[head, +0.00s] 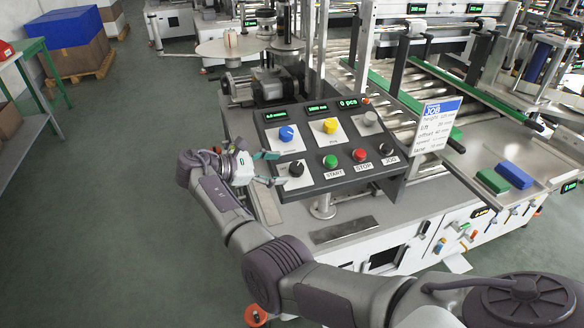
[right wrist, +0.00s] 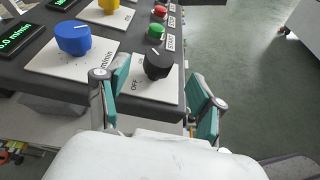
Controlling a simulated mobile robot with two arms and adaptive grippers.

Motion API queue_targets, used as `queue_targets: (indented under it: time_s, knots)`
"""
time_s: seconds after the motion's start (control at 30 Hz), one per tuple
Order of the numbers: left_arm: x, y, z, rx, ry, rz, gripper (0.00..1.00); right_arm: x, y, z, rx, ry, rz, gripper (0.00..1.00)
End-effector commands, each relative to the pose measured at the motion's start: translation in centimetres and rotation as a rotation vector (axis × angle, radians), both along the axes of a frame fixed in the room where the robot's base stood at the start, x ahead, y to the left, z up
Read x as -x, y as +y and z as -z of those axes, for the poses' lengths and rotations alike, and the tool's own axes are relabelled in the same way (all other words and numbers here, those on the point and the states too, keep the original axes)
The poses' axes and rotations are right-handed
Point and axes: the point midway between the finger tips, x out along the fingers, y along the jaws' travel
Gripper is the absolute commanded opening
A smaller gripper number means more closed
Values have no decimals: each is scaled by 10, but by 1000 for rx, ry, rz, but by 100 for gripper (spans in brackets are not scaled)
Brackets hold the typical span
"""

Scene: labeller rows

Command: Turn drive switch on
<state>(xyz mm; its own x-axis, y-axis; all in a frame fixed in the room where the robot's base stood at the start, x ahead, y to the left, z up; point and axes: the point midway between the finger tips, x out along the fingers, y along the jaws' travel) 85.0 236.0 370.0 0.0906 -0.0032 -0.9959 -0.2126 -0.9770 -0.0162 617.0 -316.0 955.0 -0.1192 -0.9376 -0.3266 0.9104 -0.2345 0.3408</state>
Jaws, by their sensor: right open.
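The drive switch is a black rotary knob (head: 296,168) on a white plate at the lower left corner of the dark control panel (head: 322,185). In the right wrist view the knob (right wrist: 158,63) has a white pointer line and the word OFF beside it on the plate. My right gripper (head: 277,168) is open and empty, just left of the knob in the head view. In the right wrist view its teal-padded fingers (right wrist: 160,88) are on either side of the knob's line, with the knob a little beyond the tips. I see no contact. My left gripper is not in view.
Near the switch are a blue knob (head: 286,133), a yellow knob (head: 330,126), a grey knob (head: 370,117), a green button (head: 359,155), a red button (head: 360,167) and a black jog knob (head: 387,149). A job card (head: 437,125) stands right of the panel.

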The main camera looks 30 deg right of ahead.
Motion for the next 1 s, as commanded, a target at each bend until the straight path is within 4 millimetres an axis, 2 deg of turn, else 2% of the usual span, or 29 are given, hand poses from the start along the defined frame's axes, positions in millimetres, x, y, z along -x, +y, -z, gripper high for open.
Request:
queue_targets:
  time_s: [0.1,0.33,1.0]
  knots:
    - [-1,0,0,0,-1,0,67,-4,24,-9,0,-1,-2,67]
    - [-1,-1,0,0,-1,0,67,-6,48,-16,0,1,0,67]
    - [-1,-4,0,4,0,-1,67,-6,51,-17,0,0,1,67]
